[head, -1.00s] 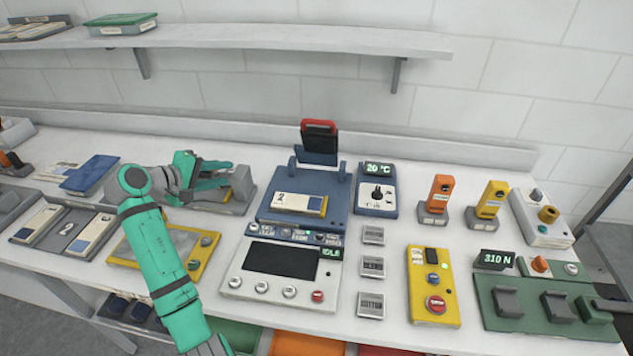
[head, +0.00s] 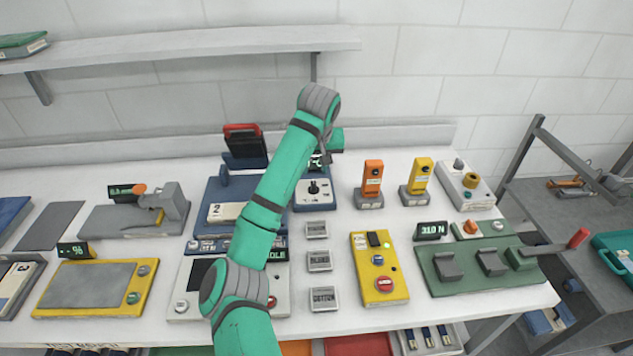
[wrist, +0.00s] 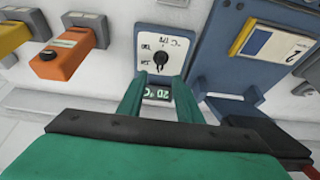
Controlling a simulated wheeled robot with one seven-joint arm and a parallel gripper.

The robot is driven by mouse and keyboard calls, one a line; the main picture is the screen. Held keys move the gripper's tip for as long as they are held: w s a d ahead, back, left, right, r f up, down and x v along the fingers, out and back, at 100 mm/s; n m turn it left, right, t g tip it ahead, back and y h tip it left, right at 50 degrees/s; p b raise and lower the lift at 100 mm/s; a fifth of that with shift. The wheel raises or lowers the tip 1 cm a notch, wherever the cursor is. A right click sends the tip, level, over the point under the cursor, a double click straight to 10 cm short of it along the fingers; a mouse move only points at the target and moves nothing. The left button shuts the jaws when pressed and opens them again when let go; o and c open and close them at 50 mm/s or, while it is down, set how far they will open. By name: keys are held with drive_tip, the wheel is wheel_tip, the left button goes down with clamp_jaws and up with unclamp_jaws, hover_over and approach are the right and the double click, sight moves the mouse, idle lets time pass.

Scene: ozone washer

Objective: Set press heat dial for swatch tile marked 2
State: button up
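The heat dial (head: 313,187) is a black knob on a white plate of a small blue unit. In the wrist view the dial (wrist: 161,58) appears upside down, above the green display (wrist: 158,93) reading 20 °C. My gripper (wrist: 158,88) is open and empty, its two fingers apart on either side of the display, just short of the dial. In the head view my gripper (head: 322,158) hangs over the unit's back and partly covers the display. The swatch tile marked 2 (head: 225,212) lies on the blue press (head: 215,190), partly behind my arm; the tile (wrist: 270,42) also shows in the wrist view.
The press's red-handled lid (head: 244,145) stands raised. Orange (head: 372,178) and yellow (head: 419,177) upright devices stand right of the dial unit. Grey label plates (head: 319,261) lie in front. A yellow button box (head: 379,268) and green lever panel (head: 480,262) are nearby.

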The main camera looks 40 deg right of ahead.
sight(313, 184)
drive_tip(key=x, duration=0.9)
drive_tip(key=shift+w+f, duration=0.2)
drive_tip(key=shift+f, duration=0.15)
clamp_jaws()
